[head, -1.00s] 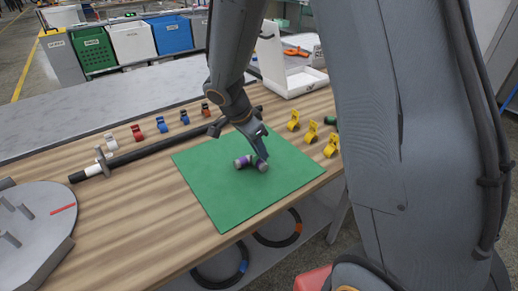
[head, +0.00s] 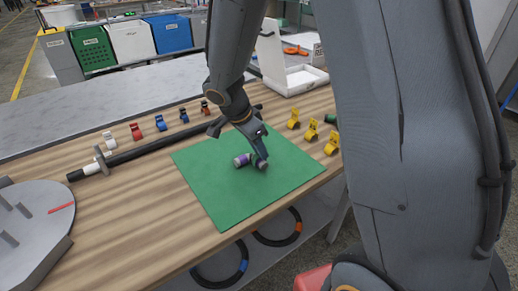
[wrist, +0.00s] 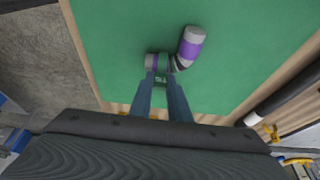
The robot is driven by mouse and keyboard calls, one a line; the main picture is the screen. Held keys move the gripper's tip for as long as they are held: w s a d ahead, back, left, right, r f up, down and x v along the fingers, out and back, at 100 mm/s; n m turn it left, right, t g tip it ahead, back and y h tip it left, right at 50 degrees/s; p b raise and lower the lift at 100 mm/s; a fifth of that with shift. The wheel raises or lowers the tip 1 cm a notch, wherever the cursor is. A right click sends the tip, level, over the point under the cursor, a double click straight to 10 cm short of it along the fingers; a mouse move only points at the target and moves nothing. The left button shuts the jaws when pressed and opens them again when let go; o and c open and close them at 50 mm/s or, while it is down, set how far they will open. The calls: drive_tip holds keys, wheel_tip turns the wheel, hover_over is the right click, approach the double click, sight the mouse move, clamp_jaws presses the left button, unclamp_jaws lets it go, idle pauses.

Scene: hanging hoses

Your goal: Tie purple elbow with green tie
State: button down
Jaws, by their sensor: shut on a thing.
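The purple elbow (head: 242,160) lies on the green mat. In the wrist view the elbow (wrist: 190,49) has a dark bend, purple bands and grey ends, one pointing up the picture and one to the left. My gripper (head: 261,163) points down over its right part and hides some of it. In the wrist view my gripper (wrist: 160,80) is shut on a small green piece with a pale marking, which looks like the green tie (wrist: 161,79). Its tips are at the elbow's lower left arm; whether the tie goes around it I cannot tell.
The green mat (head: 215,195) has free room around the elbow. A long dark bar (head: 150,149) and several coloured ties, such as a red one (head: 136,131), lie behind it. Yellow ties (head: 311,131) stand at the right. A grey round fixture (head: 30,220) is at the left.

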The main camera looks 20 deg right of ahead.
drive_tip(key=shift+s+f+b, duration=0.2)
drive_tip(key=shift+f+b, duration=0.35)
drive_tip(key=shift+f, duration=0.1)
drive_tip(key=shift+s+f+b, duration=0.25)
drive_tip(key=shift+f+b, duration=0.15)
drive_tip(key=shift+b, duration=0.1)
idle(0.4)
idle(0.4)
drive_tip(key=c, duration=1.7)
unclamp_jaws()
drive_tip(key=shift+o, duration=0.2)
drive_tip(key=shift+w+a+r, duration=0.25)
drive_tip(key=shift+w+r, duration=0.05)
drive_tip(key=shift+r, duration=0.1)
drive_tip(key=shift+o, duration=0.4)
drive_tip(key=w+b+v, duration=0.1)
drive_tip(key=v, duration=0.7)
drive_tip(key=shift+s+d+r, duration=0.25)
drive_tip(key=shift+s+d, duration=0.1)
drive_tip(key=shift+s, duration=0.1)
